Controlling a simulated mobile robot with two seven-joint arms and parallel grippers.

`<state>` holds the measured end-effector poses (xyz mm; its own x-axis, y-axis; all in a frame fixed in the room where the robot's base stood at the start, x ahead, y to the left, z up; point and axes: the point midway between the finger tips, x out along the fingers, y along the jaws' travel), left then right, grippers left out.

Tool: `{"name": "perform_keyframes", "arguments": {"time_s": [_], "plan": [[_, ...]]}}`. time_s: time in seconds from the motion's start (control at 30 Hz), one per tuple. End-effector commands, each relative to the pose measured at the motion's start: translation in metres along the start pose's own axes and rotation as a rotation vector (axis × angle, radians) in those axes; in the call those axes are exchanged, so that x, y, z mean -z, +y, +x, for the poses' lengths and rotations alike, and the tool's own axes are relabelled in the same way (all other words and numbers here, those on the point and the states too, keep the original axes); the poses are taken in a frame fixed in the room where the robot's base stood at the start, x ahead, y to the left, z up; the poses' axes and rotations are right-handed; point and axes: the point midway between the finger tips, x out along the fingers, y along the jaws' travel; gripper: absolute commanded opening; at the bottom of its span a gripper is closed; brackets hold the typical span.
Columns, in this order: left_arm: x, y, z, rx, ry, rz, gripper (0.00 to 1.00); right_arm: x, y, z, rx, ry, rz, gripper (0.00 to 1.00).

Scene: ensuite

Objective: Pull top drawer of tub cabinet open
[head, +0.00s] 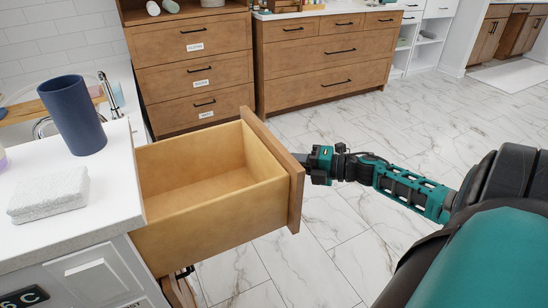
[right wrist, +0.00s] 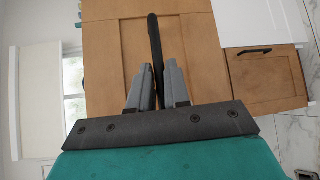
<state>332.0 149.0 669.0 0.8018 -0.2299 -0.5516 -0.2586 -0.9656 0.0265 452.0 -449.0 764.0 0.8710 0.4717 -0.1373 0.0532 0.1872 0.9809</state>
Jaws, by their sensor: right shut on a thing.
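The top drawer (head: 215,225) of the white tub cabinet (head: 95,268) stands pulled far out, and its inside is empty. Its brown wooden front faces right in the head view. My right gripper (head: 308,166) is at the outer side of that front. In the right wrist view, the two grey fingers of my right gripper (right wrist: 158,85) are shut on a dark bar handle (right wrist: 154,40) against the wooden front (right wrist: 110,50). The handle is hidden behind the front in the head view. My left gripper is not in view.
A dark blue cup (head: 73,115) and a folded white towel (head: 50,193) sit on the white cabinet top (head: 115,165). Wooden drawer cabinets (head: 190,65) stand closed at the back. The marble floor (head: 340,235) right of the drawer is clear apart from my arm.

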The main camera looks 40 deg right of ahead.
Motion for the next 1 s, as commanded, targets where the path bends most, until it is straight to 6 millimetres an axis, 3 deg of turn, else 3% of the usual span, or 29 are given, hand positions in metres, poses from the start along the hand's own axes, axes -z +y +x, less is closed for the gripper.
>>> {"name": "perform_keyframes", "arguments": {"time_s": [0.57,0.6,0.8,1.0], "plan": [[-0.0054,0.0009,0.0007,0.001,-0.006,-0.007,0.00,-0.0091,-0.0020,-0.0085,0.000,-0.002,0.000,0.00],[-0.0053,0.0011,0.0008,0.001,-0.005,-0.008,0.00,-0.0091,-0.0020,-0.0085,0.000,-0.002,0.000,0.20],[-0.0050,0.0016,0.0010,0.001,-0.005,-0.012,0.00,-0.0088,-0.0021,-0.0083,0.000,-0.001,0.000,0.38],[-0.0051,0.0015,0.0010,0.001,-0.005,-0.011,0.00,-0.0085,-0.0023,-0.0083,0.001,-0.001,0.000,0.38]]}}
